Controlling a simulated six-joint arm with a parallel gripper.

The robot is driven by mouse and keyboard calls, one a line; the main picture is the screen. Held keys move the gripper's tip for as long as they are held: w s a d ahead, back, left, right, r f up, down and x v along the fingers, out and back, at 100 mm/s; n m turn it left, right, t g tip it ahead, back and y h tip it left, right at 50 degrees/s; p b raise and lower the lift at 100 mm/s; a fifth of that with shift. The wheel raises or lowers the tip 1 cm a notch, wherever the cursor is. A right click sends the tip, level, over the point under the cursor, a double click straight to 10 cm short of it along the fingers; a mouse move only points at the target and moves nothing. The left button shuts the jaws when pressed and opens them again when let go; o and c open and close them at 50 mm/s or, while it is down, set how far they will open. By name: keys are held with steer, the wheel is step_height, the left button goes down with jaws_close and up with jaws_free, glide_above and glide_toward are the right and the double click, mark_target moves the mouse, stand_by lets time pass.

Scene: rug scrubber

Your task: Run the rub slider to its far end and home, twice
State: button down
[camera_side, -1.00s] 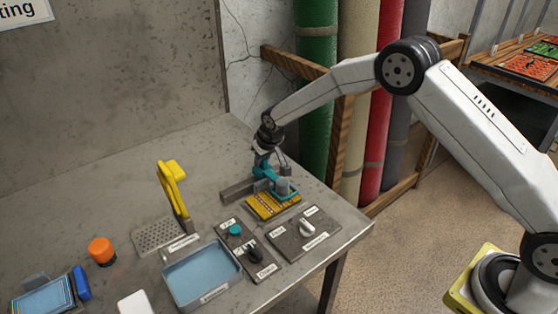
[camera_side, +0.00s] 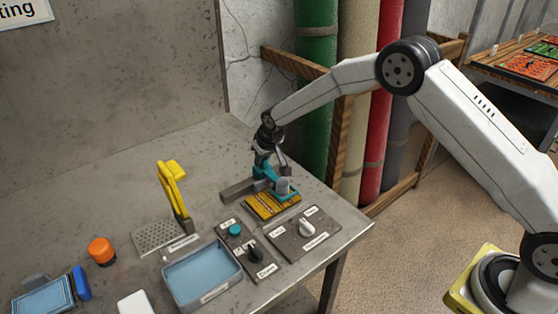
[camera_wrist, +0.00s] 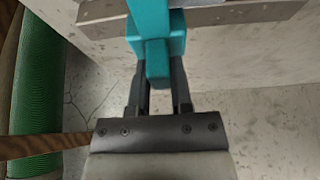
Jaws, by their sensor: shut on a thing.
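The rub slider is a teal carriage (camera_side: 283,191) with a grey round part on it, over a yellow slotted bed (camera_side: 266,208) near the table's right edge. My gripper (camera_side: 270,168) is above it, shut on the slider's teal handle. In the wrist view, my gripper (camera_wrist: 158,85) has its two dark fingers on either side of the teal handle (camera_wrist: 157,45). A grey metal bar (camera_side: 240,188) lies along the back of the bed. The slider's exact place along its travel is hard to tell here.
In front of the slider are a panel with a white knob (camera_side: 306,228) and one with teal and black knobs (camera_side: 253,253). A blue tray (camera_side: 203,275), a yellow lever (camera_side: 172,190) and an orange button (camera_side: 101,250) stand to the left. Rolled rugs (camera_side: 316,95) stand behind the table.

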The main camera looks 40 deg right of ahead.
steer(key=shift+a, duration=0.1)
steer(key=a, duration=0.6)
steer(key=shift+a, duration=0.15)
steer(key=c, duration=0.5)
jaws_free()
steer(key=shift+a, duration=0.1)
steer(key=shift+r, duration=0.1)
steer(key=shift+r, duration=0.1)
steer(key=shift+v, duration=3.75)
steer(key=shift+s, duration=0.1)
